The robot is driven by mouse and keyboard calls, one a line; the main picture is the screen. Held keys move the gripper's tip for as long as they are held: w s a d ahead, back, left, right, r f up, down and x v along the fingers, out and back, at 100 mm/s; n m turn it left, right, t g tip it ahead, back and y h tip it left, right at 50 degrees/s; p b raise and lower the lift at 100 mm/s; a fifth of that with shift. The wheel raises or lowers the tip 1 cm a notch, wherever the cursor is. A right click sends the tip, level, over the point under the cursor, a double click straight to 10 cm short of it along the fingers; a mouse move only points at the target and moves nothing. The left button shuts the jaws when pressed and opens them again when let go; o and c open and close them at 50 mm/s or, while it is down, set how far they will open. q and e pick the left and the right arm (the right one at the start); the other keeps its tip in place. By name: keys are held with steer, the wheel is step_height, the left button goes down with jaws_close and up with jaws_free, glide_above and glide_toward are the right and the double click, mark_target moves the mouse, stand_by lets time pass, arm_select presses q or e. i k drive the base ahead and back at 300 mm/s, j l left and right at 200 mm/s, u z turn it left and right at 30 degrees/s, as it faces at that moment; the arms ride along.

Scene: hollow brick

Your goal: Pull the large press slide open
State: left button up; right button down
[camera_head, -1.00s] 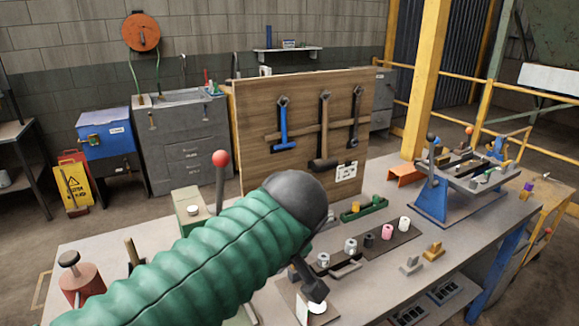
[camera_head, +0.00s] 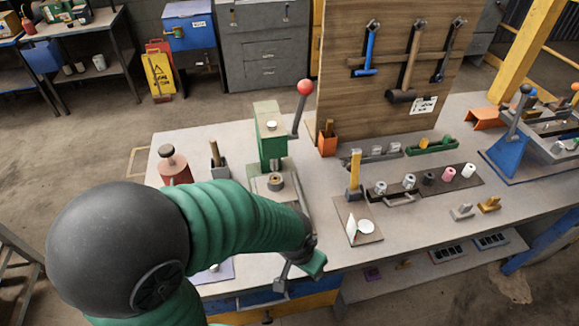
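The green press (camera_head: 270,138) stands upright on the bench, with a red-knobbed lever (camera_head: 304,90) at its right. A pale slide plate with a round metal ring (camera_head: 275,182) sits low at its front; the arm hides its near part. My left arm comes in from the lower left, and my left gripper (camera_head: 297,272) is near the bench's front edge, in front of the press and apart from the ring. A small green piece (camera_head: 316,263) shows beside its fingers; I cannot tell whether it is held. The finger gap is unclear. My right gripper is out of view.
A red canister (camera_head: 174,165) and a dark holder (camera_head: 217,165) stand left of the press. Right of it are an orange box (camera_head: 327,140), a brown pad with a white disc (camera_head: 366,227), and a dark strip of small cylinders (camera_head: 428,180). A tool board (camera_head: 395,110) rises behind.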

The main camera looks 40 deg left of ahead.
mark_target(283, 191)
steer(key=j+u, duration=0.15)
steer(key=u, duration=1)
steer(key=k+j, duration=0.05)
